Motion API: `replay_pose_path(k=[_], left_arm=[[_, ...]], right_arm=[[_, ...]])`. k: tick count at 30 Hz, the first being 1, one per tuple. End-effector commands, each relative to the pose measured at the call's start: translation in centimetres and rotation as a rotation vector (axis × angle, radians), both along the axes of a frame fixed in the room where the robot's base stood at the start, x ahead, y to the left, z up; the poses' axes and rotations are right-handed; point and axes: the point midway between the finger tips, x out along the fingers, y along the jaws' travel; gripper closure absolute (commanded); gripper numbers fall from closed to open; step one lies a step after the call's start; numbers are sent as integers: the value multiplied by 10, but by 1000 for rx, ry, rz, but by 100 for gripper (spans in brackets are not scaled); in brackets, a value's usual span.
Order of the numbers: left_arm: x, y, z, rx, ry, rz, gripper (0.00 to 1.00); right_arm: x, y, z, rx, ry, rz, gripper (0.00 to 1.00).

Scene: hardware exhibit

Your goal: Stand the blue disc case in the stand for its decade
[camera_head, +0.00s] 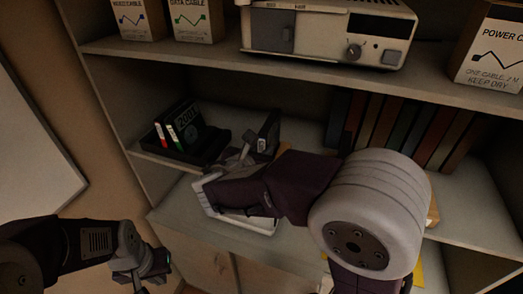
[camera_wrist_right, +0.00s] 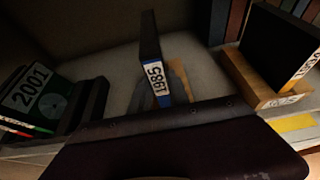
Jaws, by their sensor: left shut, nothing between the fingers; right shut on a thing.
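My right gripper (camera_wrist_right: 163,92) is shut on the blue disc case (camera_wrist_right: 155,72), a thin dark case with a blue spine and a label that reads 1985. The case is upright at the fingertips; whether it touches the shelf I cannot tell. In the head view my right gripper (camera_head: 248,153) holds the case (camera_head: 268,132) just right of a black stand (camera_head: 206,153). That stand holds cases with red and green spines, one marked 2001 (camera_wrist_right: 33,92). A wooden stand (camera_wrist_right: 251,86) with a dark case is at the right in the wrist view. My left gripper (camera_head: 147,273) is shut and empty, low at the left.
Several book-like volumes (camera_head: 400,128) stand along the back of this shelf. The shelf above carries a beige device (camera_head: 322,32) and cable boxes (camera_head: 195,18). My right arm hides much of the shelf.

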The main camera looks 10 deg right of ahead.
Motion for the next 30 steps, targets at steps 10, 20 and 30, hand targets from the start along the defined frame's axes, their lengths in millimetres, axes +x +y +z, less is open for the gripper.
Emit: replay_pose_path(k=[10,20,30], left_arm=[[0,0,-1,0,0,0,100],[0,0,-13,0,0,0,100],[0,0,-25,0,0,0,100]], right_arm=[[0,0,0,-1,-1,0,100],[0,0,-14,-1,-1,0,100],[0,0,-28,0,-1,0,100]])
